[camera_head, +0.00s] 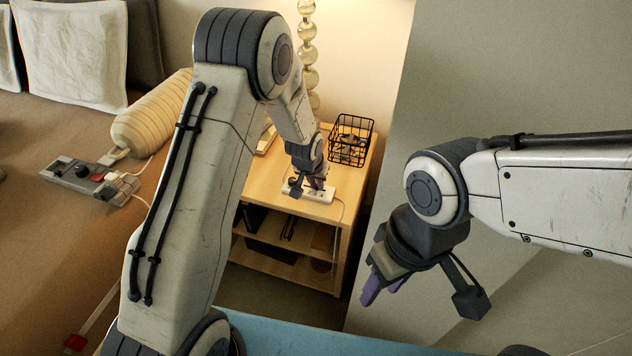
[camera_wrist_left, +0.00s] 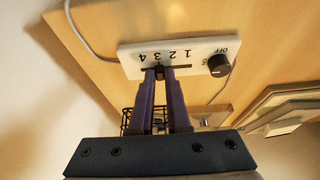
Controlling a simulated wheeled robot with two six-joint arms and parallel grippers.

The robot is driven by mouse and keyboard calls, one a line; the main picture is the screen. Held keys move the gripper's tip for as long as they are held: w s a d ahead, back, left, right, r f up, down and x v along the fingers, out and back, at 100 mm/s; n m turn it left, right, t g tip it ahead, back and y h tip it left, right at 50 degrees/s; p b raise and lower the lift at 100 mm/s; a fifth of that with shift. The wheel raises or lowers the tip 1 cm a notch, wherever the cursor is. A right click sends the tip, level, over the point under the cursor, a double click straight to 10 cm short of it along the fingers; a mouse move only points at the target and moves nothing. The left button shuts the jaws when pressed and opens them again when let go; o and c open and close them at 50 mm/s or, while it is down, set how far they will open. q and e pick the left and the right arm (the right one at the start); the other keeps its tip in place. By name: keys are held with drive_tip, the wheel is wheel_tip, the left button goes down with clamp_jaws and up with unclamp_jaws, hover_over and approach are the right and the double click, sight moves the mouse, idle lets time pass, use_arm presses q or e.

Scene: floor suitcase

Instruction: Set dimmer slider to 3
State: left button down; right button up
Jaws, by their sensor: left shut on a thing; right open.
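The white dimmer panel (camera_wrist_left: 205,52) lies on the wooden nightstand, and its printed numbers appear upside down in the left wrist view. Its dark slider knob (camera_wrist_left: 160,73) sits in the slot close to the printed 3. A round black dial stands at the panel's right end by the word OFF. My left gripper (camera_wrist_left: 162,77) is shut on the slider knob, its purple fingers partly hiding it. In the head view, the panel (camera_head: 322,195) is at the nightstand's front edge, with my left gripper (camera_head: 314,184) over it. My right gripper (camera_head: 380,288) is open and empty, away from the nightstand.
A black wire basket (camera_head: 351,139) stands at the nightstand's back right. The nightstand (camera_head: 262,190) has open shelves below. A cable runs from the panel.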

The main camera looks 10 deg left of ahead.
use_arm(q)
drive_tip(key=c, duration=0.9)
unclamp_jaws()
drive_tip(key=shift+w+r, duration=0.15)
drive_tip(key=shift+w, duration=0.05)
drive_tip(key=shift+s, duration=0.1)
drive_tip(key=p+v, duration=0.2)
drive_tip(key=v, duration=0.8)
drive_tip(key=shift+a+r, duration=0.1)
drive_tip(key=shift+r, duration=0.05)
drive_tip(key=shift+s, duration=0.1)
